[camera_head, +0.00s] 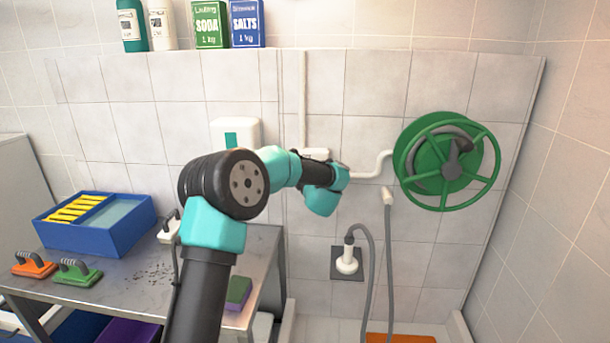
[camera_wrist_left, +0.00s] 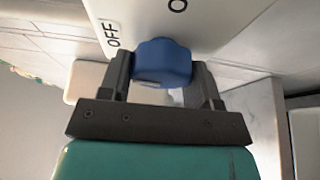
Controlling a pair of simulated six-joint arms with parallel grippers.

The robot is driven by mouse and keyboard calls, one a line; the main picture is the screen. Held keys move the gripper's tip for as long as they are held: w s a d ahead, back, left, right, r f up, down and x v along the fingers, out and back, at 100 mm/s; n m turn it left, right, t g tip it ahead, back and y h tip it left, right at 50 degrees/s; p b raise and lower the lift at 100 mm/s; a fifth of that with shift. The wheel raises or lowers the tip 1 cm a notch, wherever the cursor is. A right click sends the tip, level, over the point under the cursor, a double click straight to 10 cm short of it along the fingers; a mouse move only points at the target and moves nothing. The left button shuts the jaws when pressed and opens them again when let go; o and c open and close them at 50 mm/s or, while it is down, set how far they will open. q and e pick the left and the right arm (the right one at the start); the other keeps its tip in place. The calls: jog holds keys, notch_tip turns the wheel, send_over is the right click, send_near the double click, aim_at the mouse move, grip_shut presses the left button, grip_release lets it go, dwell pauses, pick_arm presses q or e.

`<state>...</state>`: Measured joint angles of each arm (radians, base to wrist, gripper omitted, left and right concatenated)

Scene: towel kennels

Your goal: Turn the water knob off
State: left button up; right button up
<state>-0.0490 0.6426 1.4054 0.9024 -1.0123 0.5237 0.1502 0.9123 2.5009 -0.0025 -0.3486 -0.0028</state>
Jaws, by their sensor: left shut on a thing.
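The water knob (camera_wrist_left: 163,62) is blue and sits on a white panel (camera_wrist_left: 215,22) in the left wrist view. The panel has an OFF label (camera_wrist_left: 112,38) to the left of the knob and a round black mark (camera_wrist_left: 178,5) above it. My left gripper (camera_wrist_left: 162,72) has one finger on each side of the knob and is shut on it. Which mark the knob points to cannot be told. In the head view my left arm reaches to the wall and hides the knob and fingertips. My right gripper is not in view.
A green hose reel (camera_head: 447,160) is on the wall to the right. A grey hose (camera_head: 388,250) hangs below it. A steel table (camera_head: 130,285) at left holds a blue tray (camera_head: 120,230) and brushes. Bottles and boxes stand on the ledge above.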

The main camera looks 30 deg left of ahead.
pick_arm(q)
jog(key=o, duration=0.8)
jog(key=shift+o, duration=0.2)
jog(key=shift+s+d, duration=0.1)
jog(key=v, duration=1.7)
